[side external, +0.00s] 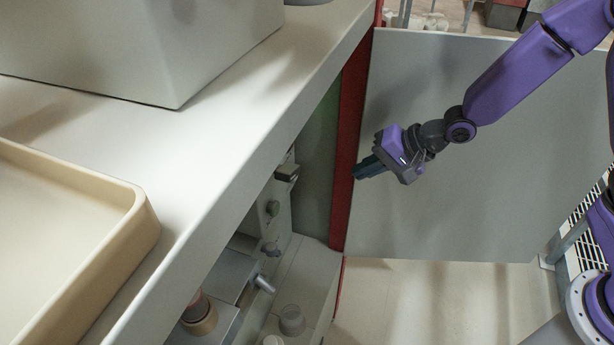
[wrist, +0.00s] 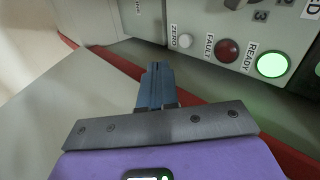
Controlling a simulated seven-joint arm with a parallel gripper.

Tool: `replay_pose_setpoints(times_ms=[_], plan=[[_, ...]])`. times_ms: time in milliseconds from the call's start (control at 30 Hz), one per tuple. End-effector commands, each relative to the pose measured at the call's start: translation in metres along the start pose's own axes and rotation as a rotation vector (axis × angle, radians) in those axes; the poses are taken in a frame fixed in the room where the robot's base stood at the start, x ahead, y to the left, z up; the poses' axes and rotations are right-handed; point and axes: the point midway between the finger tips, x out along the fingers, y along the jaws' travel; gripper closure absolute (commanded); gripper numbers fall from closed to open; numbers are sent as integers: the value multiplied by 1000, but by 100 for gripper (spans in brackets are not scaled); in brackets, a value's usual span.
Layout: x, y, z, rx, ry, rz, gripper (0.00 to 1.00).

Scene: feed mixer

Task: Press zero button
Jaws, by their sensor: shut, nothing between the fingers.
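The zero button is a small white round button (wrist: 185,41) on the grey panel in the wrist view, beside a label reading ZERO. My gripper (wrist: 157,68) is shut and empty, its dark blue fingertips below and left of the button in the picture and apart from it. In the side external view my gripper (side external: 356,172) points left toward the machine's open front, in front of the red edge. The zero button cannot be made out in the side external view.
In the wrist view a red FAULT light (wrist: 228,50) and a lit green READY light (wrist: 272,64) sit right of the button. A grey door panel (side external: 460,215) stands behind my gripper.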

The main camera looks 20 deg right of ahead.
Motion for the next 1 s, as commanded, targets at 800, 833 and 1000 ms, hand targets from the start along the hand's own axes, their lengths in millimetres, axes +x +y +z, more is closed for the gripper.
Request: replay_pose_setpoints(times_ms=[800, 833, 1000], plan=[[30, -5, -9, 116, 2, -48, 100], [34, -5, -8, 116, 2, -47, 100], [58, -6, -8, 114, 2, -47, 100]])
